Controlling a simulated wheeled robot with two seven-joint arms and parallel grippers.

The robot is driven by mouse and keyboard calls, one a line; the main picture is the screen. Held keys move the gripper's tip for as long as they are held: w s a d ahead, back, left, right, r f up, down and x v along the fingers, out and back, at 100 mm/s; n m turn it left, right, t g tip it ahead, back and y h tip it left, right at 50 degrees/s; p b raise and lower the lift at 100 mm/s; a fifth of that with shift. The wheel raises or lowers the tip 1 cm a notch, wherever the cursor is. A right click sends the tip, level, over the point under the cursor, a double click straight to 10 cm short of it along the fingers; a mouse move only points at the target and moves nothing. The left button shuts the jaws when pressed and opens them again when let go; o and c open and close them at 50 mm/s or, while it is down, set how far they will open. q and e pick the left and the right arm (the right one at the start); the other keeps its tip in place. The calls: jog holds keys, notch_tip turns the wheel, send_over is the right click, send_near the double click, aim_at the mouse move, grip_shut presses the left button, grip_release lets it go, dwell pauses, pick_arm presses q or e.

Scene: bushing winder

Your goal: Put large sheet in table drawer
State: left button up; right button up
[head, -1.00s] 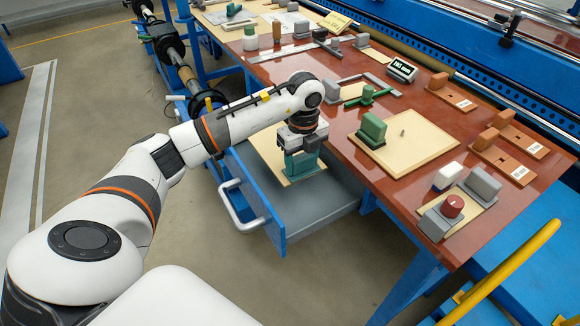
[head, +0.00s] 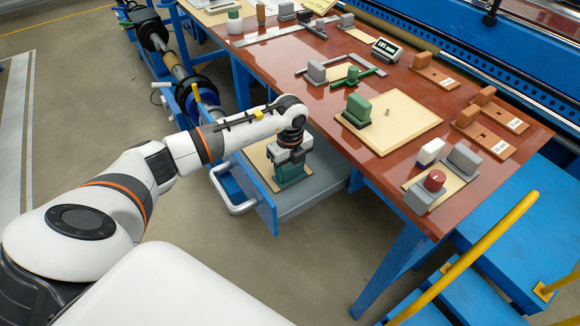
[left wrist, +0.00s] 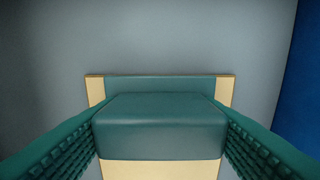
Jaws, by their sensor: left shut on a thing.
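The blue table drawer (head: 264,206) stands pulled out, with a grey floor (head: 322,182). A beige sheet (head: 258,160) with a dark green block handle is inside it. My left gripper (head: 290,174) is shut on this handle from above. In the left wrist view the handle (left wrist: 160,125) sits between the two ridged fingers, with the sheet (left wrist: 160,170) under it and grey floor around. I cannot tell whether the sheet touches the floor. Another beige square sheet (head: 408,128) with a green block lies on the red table top. My right gripper is out of view.
The red table (head: 330,105) above the drawer carries grey blocks, orange-brown plates (head: 490,135) and a small display (head: 386,49). A yellow rail (head: 480,245) and blue steps are at the lower right. The drawer's grey floor is bare to the sheet's right.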

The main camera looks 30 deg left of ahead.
pick_arm(q)
jog(key=o, duration=1)
jog(key=shift+o, duration=0.2)
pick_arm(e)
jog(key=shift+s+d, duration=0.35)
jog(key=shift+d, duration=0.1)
pick_arm(q)
jog(key=shift+r, duration=0.45)
notch_tip(320, 180, up, 11)
jog(key=b, duration=0.1)
jog(key=shift+r+b, duration=0.15)
jog(key=shift+b, duration=0.2)
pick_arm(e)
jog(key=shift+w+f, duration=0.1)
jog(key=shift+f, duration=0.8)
